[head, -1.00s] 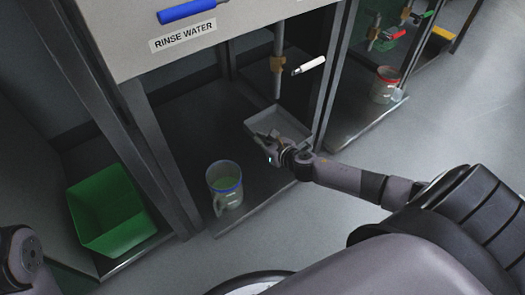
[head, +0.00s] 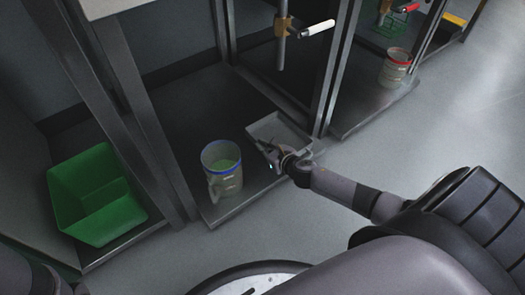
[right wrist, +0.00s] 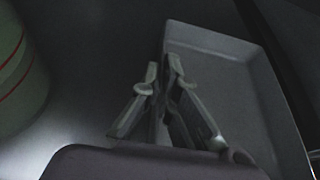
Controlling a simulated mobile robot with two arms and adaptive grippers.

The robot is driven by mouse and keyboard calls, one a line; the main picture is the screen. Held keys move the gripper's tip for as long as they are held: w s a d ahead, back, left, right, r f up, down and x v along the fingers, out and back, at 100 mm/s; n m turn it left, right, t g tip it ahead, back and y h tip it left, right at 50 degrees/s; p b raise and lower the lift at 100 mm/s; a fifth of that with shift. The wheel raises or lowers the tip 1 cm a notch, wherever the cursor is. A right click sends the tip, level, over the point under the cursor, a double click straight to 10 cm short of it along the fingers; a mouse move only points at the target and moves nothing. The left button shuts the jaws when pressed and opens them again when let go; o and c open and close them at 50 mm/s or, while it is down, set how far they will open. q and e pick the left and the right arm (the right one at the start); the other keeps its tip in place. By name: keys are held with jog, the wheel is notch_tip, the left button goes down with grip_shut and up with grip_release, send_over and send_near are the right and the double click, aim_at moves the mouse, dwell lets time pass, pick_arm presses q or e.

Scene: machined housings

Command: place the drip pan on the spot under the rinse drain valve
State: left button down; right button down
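The drip pan (head: 264,129) is a shallow grey rectangular tray at the right front of the dark cabinet floor. I cannot tell whether it rests on the floor or hangs just above it. The rinse drain valve (head: 284,27), with a brass body, white lever and downward pipe, is above and behind it in the head view. My right gripper (head: 267,149) is at the pan's near left edge. In the right wrist view its fingers (right wrist: 165,70) are close together on the rim of the pan (right wrist: 235,85). My left gripper is out of view.
A clear jug (head: 224,172) with a blue rim and green contents stands left of the pan. A green bin (head: 95,195) is at far left. Cabinet posts (head: 340,75) flank the bay. A red-rimmed container (head: 395,68) stands in the neighbouring bay. Floor in front is clear.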

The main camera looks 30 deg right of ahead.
jog(key=shift+f, duration=0.15)
jog(key=c, duration=1.8)
grip_release()
